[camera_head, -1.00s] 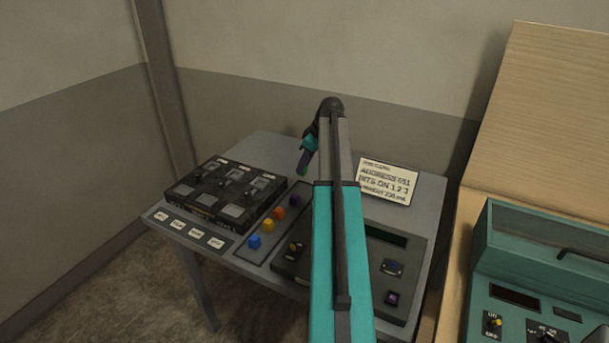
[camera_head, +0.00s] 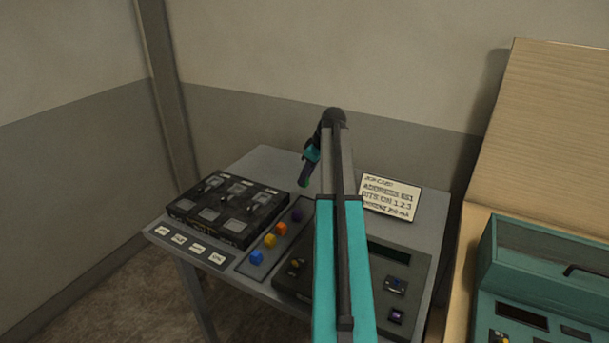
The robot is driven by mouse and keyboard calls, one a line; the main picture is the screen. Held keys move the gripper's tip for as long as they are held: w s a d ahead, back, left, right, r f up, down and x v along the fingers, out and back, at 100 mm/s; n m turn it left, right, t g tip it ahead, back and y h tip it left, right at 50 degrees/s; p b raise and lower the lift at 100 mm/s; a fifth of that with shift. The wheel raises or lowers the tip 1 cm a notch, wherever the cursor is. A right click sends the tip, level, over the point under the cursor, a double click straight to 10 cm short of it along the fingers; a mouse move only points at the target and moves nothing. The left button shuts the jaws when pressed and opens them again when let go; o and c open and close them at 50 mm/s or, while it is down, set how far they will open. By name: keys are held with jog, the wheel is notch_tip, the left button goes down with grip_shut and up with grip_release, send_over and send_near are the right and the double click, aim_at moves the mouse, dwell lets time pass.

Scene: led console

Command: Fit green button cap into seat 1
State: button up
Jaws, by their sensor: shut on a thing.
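My gripper (camera_head: 306,178) is shut on the small green button cap (camera_head: 304,183), which shows at its lower tip. I cannot read which seat is seat 1.
A written card (camera_head: 390,197) stands at the back right. A teal console (camera_head: 530,260) is at the right. My arm covers the table's middle.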

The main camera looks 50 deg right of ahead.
jog(key=w+a+m+b, duration=0.1)
jog(key=w+a, duration=0.2)
jog(key=a, duration=1)
jog(key=w+a+r+b, duration=0.1)
jog(key=w+a, duration=0.2)
jog(key=a, duration=0.9)
jog(key=w+a+m+b, duration=0.1)
jog(key=w+a, duration=0.3)
jog(key=a, duration=0.9)
jog(key=s+a+m+h+b, duration=0.1)
jog(key=s+a, duration=0.1)
jog(key=a, duration=1.3)
jog(key=shift+s+a+r+b, duration=0.2)
jog(key=shift+s+r+b, duration=0.1)
jog(key=shift+b, duration=0.1)
jog(key=shift+w, duration=0.1)
